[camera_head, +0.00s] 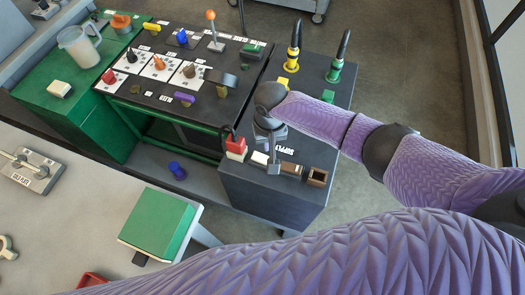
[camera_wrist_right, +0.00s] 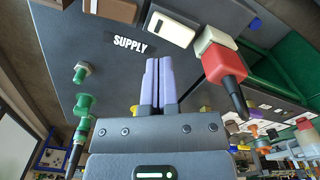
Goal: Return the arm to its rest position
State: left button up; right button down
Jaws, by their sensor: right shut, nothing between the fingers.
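My right arm, in a purple sleeve (camera_head: 318,115), reaches in from the right in the head view. My right gripper (camera_head: 273,166) points down over the dark cabinet top (camera_head: 238,192), beside the SUPPLY label (camera_head: 285,150). In the right wrist view its two purple fingers (camera_wrist_right: 158,64) are together with nothing between them. The SUPPLY label (camera_wrist_right: 130,43) shows just beyond the fingertips. I cannot tell how high the fingers are above the top. My left gripper is not in view.
Yellow (camera_head: 292,60) and green (camera_head: 335,70) plugs with black cables stand behind. A green box (camera_head: 158,222) is on the near table.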

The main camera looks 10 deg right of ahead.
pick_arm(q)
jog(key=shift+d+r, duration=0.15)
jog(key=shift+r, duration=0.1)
pick_arm(e)
jog(key=shift+r, duration=0.2)
jog(key=s+a+n+t+y, duration=0.1)
jog(key=s+a+n+y, duration=0.2)
jog(key=s+a, duration=0.5)
jog(key=s+d+r+t+h, duration=0.25)
jog(key=s+d+r, duration=0.45)
jog(key=s+d, duration=0.45)
notch_tip(320, 180, down, 23)
jog(key=s+d+g+b, duration=0.1)
jog(key=g+b, duration=0.1)
jog(key=b, duration=0.2)
pick_arm(q)
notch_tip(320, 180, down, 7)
jog(key=b, duration=0.3)
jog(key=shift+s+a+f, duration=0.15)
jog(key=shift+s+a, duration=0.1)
pick_arm(e)
jog(key=s+d+f, duration=0.3)
jog(key=s+f, duration=1)
jog(key=shift+s+f+g+h, duration=0.2)
jog(key=shift+f+g+h, duration=0.15)
jog(key=shift+g, duration=0.1)
